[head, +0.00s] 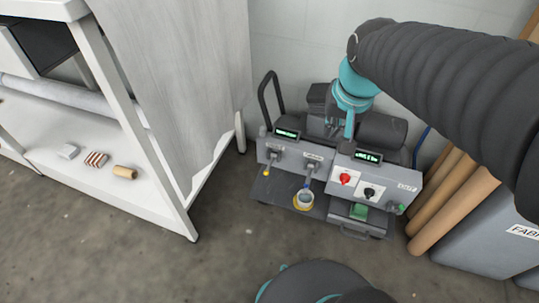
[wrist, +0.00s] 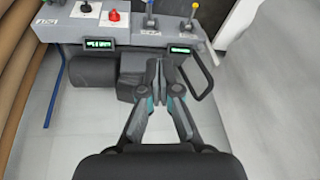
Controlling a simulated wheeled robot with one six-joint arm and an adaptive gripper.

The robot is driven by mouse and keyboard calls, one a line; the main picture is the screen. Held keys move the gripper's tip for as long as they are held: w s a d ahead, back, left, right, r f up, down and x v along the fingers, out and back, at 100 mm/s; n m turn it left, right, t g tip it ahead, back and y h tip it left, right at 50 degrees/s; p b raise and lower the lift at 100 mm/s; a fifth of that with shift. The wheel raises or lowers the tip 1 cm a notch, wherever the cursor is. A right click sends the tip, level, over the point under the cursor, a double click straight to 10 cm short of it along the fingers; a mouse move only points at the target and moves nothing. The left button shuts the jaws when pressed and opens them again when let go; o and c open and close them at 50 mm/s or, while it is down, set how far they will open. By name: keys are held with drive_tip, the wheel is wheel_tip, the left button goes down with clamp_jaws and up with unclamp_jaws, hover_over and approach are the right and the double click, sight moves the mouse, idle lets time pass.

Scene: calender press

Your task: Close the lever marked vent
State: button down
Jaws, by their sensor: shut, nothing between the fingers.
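A grey press (head: 345,180) stands on the floor by the wall. Its front has two levers: one with a yellow tip (head: 267,172) at the left and one with a blue tip (head: 306,183) right of it. Both hang downward and outward from the panel. Their labels are too small to read, so I cannot tell which is marked vent. The wrist view shows the yellow-tipped lever (wrist: 194,7) and blue-tipped lever (wrist: 150,5) at the top. My gripper (wrist: 158,66) is shut and empty above the press's back part, apart from both levers; the head view shows it partly.
A red knob (head: 346,179) and a black knob (head: 369,192) sit on the right panel. A black loop handle (head: 270,95) rises at the left. A white shelf (head: 150,165) stands left; brown rolls (head: 455,205) lean right.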

drive_tip(key=w+a+f+m+g+b, duration=0.1)
drive_tip(key=w+a+f, duration=0.4)
drive_tip(key=w+f, duration=0.5)
drive_tip(key=w+a+f+m+g, duration=0.2)
drive_tip(key=w+a+f, duration=0.3)
drive_tip(key=w+f, duration=0.5)
drive_tip(key=shift+w+f+m+g+y+b, duration=0.3)
drive_tip(key=shift+f+m+g+b, duration=0.1)
drive_tip(key=shift+f+g, duration=0.4)
drive_tip(key=shift+f, duration=0.15)
drive_tip(key=b, duration=0.1)
hover_over(268, 169)
drive_tip(key=w+d, duration=0.2)
drive_tip(key=w, duration=0.1)
wheel_tip(268, 169, down, 10)
drive_tip(key=shift+s+a+f, duration=0.45)
drive_tip(key=shift+s+f, duration=0.2)
drive_tip(key=shift+s, duration=0.15)
drive_tip(key=shift+s+a+f, duration=0.3)
drive_tip(key=shift+s+f, duration=0.2)
